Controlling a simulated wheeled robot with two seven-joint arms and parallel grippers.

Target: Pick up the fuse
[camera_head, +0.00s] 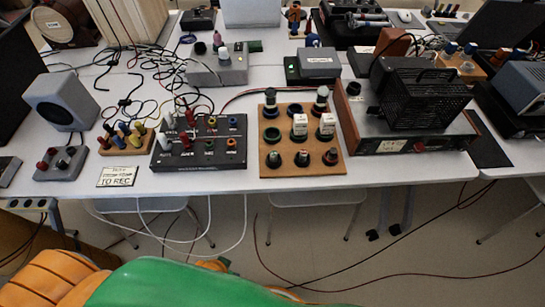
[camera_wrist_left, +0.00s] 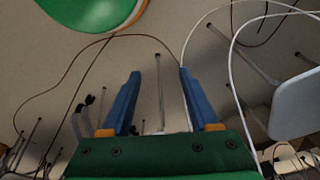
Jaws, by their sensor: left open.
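A wooden board (camera_head: 288,174) lies near the front edge of the table in the head view, with several round dark sockets. White label-marked pieces stand in sockets at its middle (camera_head: 300,124) and right (camera_head: 326,125). Pale-topped cylinders stand at its back left (camera_head: 270,92) and back right (camera_head: 322,94). These look like fuses or fuse holders; I cannot tell which one is the fuse. My left gripper (camera_wrist_left: 160,75) shows in the left wrist view, its two blue fingers apart with nothing between them. My right gripper is not in view.
A black terminal box (camera_head: 200,160) stands left of the board, and a wooden-sided instrument with a black mesh cage (camera_head: 425,95) stands right. A speaker (camera_head: 62,102) and loose cables crowd the left. The white table (camera_head: 390,171) has a narrow bare front strip.

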